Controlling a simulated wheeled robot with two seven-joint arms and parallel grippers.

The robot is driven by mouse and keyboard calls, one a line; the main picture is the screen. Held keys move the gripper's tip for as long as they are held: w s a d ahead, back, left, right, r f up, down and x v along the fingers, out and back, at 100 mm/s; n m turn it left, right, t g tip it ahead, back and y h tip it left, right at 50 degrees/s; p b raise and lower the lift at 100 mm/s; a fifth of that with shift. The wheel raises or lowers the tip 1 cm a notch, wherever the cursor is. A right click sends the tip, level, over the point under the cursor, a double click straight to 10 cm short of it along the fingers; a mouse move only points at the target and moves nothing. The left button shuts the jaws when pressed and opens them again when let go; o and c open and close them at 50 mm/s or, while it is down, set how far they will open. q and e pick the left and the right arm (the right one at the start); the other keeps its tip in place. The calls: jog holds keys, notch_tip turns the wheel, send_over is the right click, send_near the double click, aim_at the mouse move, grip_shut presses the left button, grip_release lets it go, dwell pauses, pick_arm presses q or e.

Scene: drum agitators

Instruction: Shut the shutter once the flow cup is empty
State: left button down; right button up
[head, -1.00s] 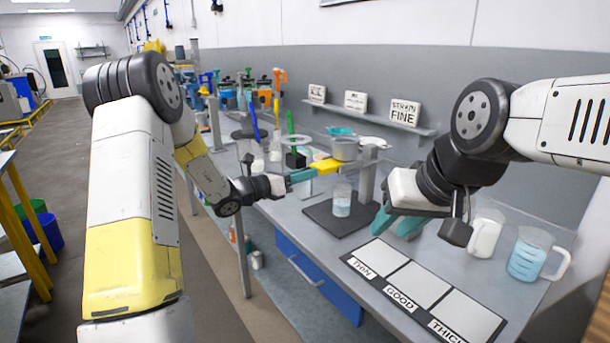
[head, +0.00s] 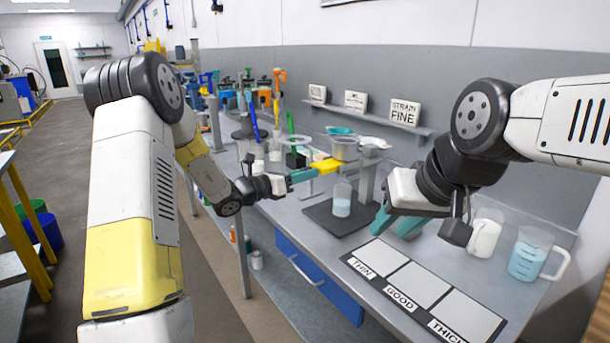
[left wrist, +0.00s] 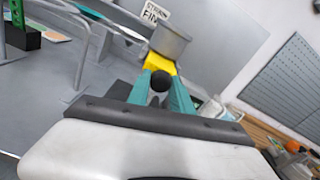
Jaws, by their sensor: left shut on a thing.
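The grey flow cup (head: 344,147) sits on a stand above the bench; its inside is not clear to me. The yellow shutter (head: 326,166) sticks out to the left under the cup. My left gripper (head: 312,173) is shut on the shutter's outer end. In the left wrist view the shutter (left wrist: 155,65) lies between my teal fingers, with the flow cup (left wrist: 171,42) just beyond. A clear beaker (head: 341,206) with pale blue liquid stands below the cup. My right gripper (head: 396,223) is empty, fingers apart, to the right of the beaker.
The beaker stands on a dark base plate (head: 322,218). A board marked THIN, GOOD, THICK (head: 415,283) lies in front. A jug of white liquid (head: 485,235) and a jug of blue liquid (head: 527,255) stand at right. A shelf (head: 375,121) with signs hangs behind.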

pick_arm(q)
jog(key=shift+x, duration=2)
jog(key=shift+r, duration=0.1)
jog(key=c, duration=1.1)
grip_release()
jog(key=shift+w+d, duration=0.1)
jog(key=shift+d, duration=0.05)
jog(key=shift+c, duration=0.2)
jog(key=v, duration=0.8)
jog(key=shift+w, duration=0.1)
